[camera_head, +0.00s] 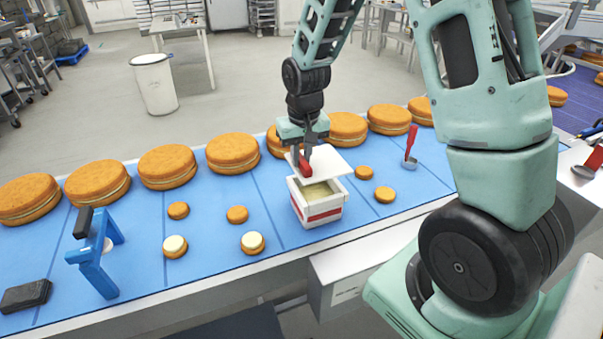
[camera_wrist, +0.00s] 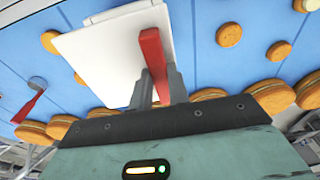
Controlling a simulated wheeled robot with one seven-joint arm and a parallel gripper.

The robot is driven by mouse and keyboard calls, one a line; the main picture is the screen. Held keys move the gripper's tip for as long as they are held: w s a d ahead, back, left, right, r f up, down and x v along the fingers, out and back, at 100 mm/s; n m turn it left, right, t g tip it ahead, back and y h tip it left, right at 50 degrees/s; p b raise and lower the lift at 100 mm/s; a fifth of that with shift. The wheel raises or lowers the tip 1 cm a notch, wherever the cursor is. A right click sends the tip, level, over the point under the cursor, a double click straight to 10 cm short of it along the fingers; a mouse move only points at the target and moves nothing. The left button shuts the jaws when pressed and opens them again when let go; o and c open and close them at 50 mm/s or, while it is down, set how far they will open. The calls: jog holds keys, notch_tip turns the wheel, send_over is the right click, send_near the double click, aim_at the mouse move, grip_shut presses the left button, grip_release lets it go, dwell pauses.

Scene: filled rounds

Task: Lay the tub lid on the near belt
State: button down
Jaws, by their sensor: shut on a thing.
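The white tub lid (camera_head: 328,159) has a red handle and is held over the tub, apart from its rim at the front. My gripper (camera_head: 304,152) is shut on the lid's red handle. The wrist view shows the lid (camera_wrist: 105,55) close up, with its red handle (camera_wrist: 151,55) between the fingers of my gripper (camera_wrist: 158,88). The white tub (camera_head: 322,215) has a red band and stands upright on the blue belt (camera_head: 205,222). Pale filling shows inside its open top. The lid hides the tub's back rim.
Large filled rounds (camera_head: 167,166) line the belt's far side. Several small rounds (camera_head: 237,214) lie left and right of the tub. A blue stand (camera_head: 93,266) and a black block (camera_head: 26,296) are at the left. A red-handled ladle (camera_head: 411,148) stands right. Bare belt shows between the small rounds.

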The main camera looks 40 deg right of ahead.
notch_tip(320, 180, up, 3)
jog(key=shift+r, duration=0.1)
jog(key=shift+r+p, duration=1.85)
jog(key=shift+r, duration=0.65)
jog(key=shift+f, duration=0.1)
